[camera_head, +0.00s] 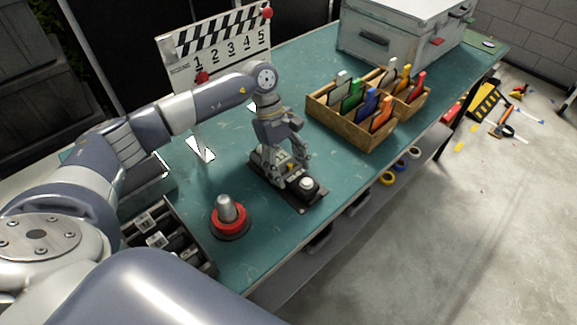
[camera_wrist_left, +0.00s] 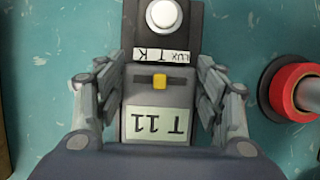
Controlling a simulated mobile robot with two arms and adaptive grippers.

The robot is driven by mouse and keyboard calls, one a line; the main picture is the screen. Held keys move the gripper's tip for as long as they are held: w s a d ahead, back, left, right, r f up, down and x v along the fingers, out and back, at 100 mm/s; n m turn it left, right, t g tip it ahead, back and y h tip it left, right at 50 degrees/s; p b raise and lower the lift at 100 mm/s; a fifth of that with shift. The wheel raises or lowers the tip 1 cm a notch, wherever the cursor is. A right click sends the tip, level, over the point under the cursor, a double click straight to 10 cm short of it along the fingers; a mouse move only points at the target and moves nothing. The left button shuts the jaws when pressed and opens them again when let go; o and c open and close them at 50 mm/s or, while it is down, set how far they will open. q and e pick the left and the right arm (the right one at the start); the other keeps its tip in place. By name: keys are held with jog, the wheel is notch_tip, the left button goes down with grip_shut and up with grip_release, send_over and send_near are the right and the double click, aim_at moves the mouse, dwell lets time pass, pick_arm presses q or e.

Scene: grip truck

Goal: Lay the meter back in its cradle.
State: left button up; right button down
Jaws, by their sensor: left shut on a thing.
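The light meter (camera_wrist_left: 160,97) is a grey body with a yellow button, a pale "T 11" panel and a white dome at its far end. It also shows in the head view (camera_head: 307,184), lying flat. My left gripper (camera_head: 293,172) is shut on its sides, one finger on each side in the left wrist view (camera_wrist_left: 159,88). A dark flat base, which looks like the cradle (camera_head: 312,203), shows under the meter on the green table. The gripper and meter hide most of it, so I cannot tell whether the meter is fully seated. My right gripper is not in view.
A wooden divided box (camera_head: 352,127) with coloured clips is behind to the right. A clapperboard (camera_head: 215,55) stands at the back. The table's front edge (camera_head: 345,180) is close to the meter.

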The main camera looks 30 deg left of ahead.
pick_arm(q)
jog(key=shift+f+b, duration=0.35)
jog(key=shift+f, duration=0.05)
jog(key=o, duration=1.4)
jog(key=shift+c, duration=0.2)
jog(key=v, duration=1.2)
jog(key=shift+d+r, duration=0.1)
